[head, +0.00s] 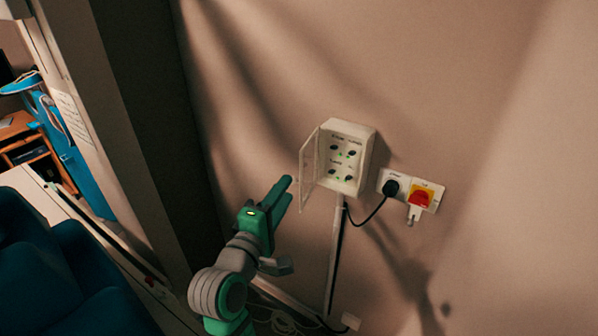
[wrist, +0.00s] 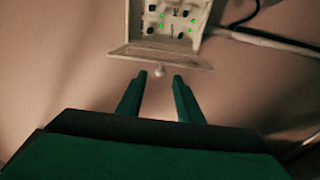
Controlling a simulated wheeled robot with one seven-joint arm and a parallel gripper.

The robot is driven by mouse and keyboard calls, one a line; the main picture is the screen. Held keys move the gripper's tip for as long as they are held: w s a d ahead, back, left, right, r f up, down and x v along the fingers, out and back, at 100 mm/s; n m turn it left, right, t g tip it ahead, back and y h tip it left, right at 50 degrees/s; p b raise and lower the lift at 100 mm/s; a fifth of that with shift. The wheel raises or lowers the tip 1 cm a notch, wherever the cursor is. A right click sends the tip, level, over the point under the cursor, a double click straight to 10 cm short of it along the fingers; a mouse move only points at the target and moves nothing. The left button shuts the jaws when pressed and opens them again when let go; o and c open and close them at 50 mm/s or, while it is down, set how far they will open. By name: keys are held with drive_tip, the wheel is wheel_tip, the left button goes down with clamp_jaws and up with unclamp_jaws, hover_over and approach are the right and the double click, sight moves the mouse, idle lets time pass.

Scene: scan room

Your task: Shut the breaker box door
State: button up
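The breaker box (head: 352,150) is a small white box on the wall, with several black knobs and green lights inside. Its door (head: 309,170) is hinged on the left side and stands open, swung out from the wall. In the wrist view the box (wrist: 167,20) is at the top, with the door (wrist: 160,55) below it and a small pale knob (wrist: 160,71) on the door's edge. My gripper (head: 284,188) is just left of and below the door in the head view. In the wrist view my gripper (wrist: 160,75) has its two green fingers apart, with the knob appearing between or just beyond the tips.
A socket plate (head: 411,190) with a black plug and a red-and-yellow plug is on the wall right of the box. A black cable (head: 368,217) hangs between box and plug. Blue seats (head: 50,265) stand at lower left. The wall above the box is bare.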

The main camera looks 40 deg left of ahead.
sight(295, 179)
drive_tip(key=x, duration=0.9)
drive_tip(key=shift+w, duration=0.2)
clamp_jaws()
